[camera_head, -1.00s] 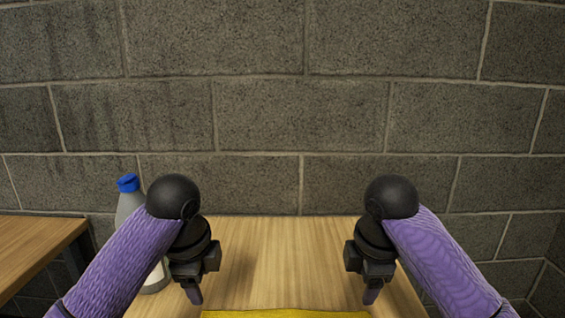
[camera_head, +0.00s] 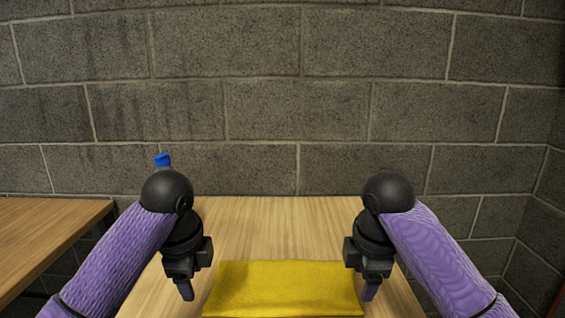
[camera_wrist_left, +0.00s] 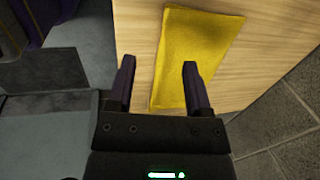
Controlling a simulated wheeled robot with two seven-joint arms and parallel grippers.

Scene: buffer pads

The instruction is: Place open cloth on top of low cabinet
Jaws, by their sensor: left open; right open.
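A yellow cloth (camera_head: 282,288) lies flat on the light wooden top of the low cabinet (camera_head: 270,225), near its front edge. My left gripper (camera_head: 187,291) hangs beside the cloth's left edge, open and empty. My right gripper (camera_head: 370,291) hangs at the cloth's right edge, open. In the left wrist view the cloth (camera_wrist_left: 190,50) lies on the wooden top (camera_wrist_left: 135,40), and the fingers of my left gripper (camera_wrist_left: 158,78) are spread apart with nothing held between them.
A bottle with a blue cap (camera_head: 162,160) stands behind my left arm, mostly hidden. Another wooden table (camera_head: 45,235) stands at the left, with a gap between. A grey block wall (camera_head: 300,100) rises behind. The wooden top behind the cloth is clear.

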